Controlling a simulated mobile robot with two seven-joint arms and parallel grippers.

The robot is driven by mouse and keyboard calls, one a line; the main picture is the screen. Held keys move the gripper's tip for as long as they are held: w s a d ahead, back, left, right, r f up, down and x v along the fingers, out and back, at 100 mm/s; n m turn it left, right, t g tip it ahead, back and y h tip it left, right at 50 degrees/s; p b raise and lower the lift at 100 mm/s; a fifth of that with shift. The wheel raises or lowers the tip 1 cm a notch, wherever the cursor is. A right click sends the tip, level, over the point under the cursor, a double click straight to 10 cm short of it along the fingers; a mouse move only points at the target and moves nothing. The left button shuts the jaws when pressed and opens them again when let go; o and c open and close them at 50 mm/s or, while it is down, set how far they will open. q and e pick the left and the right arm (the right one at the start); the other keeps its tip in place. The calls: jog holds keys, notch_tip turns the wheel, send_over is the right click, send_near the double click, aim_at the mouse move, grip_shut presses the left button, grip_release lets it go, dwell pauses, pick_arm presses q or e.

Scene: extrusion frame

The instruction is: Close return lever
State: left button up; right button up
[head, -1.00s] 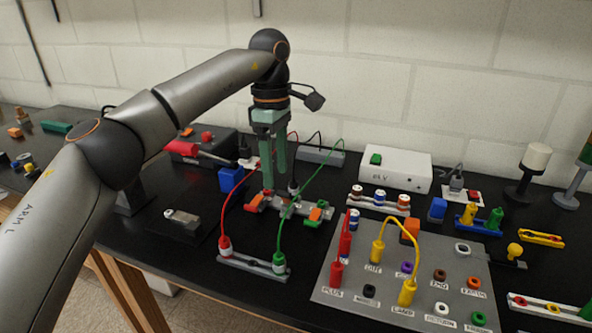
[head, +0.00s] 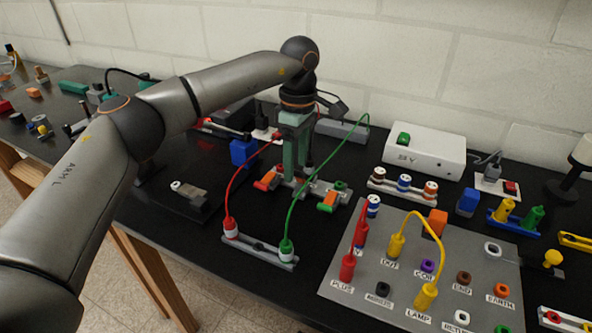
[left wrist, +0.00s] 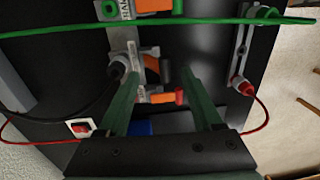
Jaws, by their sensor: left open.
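A grey terminal strip (head: 312,190) lies on the black bench with two orange levers: a left one (head: 266,181) and a right one (head: 328,202). Which one is the return lever I cannot tell. My left gripper (head: 297,174) points down over the strip, between the two levers and closer to the left one. In the left wrist view its open fingers (left wrist: 161,76) stand on either side of orange parts (left wrist: 160,97) and a dark post. Nothing is seen held. Contact cannot be made out. The fingers hide part of the strip. My right gripper is out of view.
A green cable (head: 320,158) arches close to the right of my left gripper, and a red cable (head: 243,182) on its left. Both run to a front strip (head: 258,249). A blue block (head: 243,152) stands behind left. A grey panel (head: 400,290) with plugs is at right.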

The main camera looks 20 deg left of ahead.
pick_arm(q)
jog(key=shift+f, duration=1.25)
grip_shut()
